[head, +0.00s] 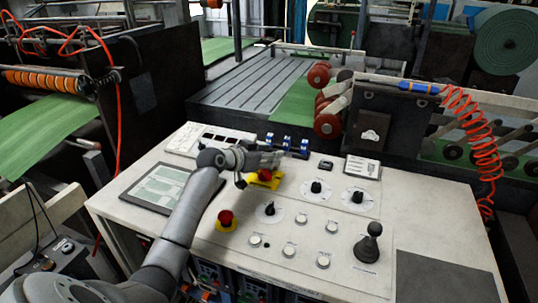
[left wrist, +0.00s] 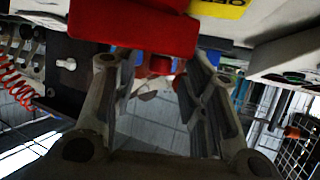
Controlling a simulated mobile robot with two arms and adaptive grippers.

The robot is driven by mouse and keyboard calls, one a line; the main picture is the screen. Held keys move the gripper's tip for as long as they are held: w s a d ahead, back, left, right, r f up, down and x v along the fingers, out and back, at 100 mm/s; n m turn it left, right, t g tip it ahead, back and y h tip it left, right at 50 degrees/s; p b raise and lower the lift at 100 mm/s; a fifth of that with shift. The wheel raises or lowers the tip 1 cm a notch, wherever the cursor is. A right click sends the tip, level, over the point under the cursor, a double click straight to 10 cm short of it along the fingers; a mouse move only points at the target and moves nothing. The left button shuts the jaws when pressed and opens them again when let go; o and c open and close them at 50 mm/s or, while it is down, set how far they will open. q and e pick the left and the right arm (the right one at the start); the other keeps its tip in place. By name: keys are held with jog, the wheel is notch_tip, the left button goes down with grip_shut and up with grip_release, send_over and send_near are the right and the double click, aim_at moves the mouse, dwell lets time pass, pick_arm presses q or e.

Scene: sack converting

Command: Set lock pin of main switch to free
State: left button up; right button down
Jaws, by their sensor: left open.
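The main switch, a red knob (head: 265,175) on a yellow plate (head: 255,182), sits on the console's far part. My left gripper (head: 272,158) is just beyond it in the head view, with its arm reaching over the panel from the lower left. In the left wrist view a large red block (left wrist: 130,30) of the switch fills the top, beside its yellow plate (left wrist: 222,8). A small red piece (left wrist: 160,66), perhaps the lock pin, shows between my left gripper's (left wrist: 157,68) open fingers. I cannot tell whether they touch it or which position the pin is in.
On the console (head: 325,172), a red emergency button (head: 227,217), black dials (head: 316,187), white buttons and a joystick (head: 368,243) stand nearby. Blue-topped parts (head: 290,143) line the back edge. A flat screen (head: 158,187) lies left. The front right has a bare dark pad (head: 440,278).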

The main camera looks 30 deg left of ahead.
pick_arm(q)
jog(key=shift+w+f, duration=0.1)
grip_shut()
dwell(0.3)
jog(key=shift+w+a, duration=0.1)
jog(key=shift+w, duration=0.2)
jog(key=w, duration=0.1)
jog(key=w+b, duration=0.1)
jog(key=shift+w+a, duration=0.35)
jog(key=shift+s+d, duration=0.1)
grip_release()
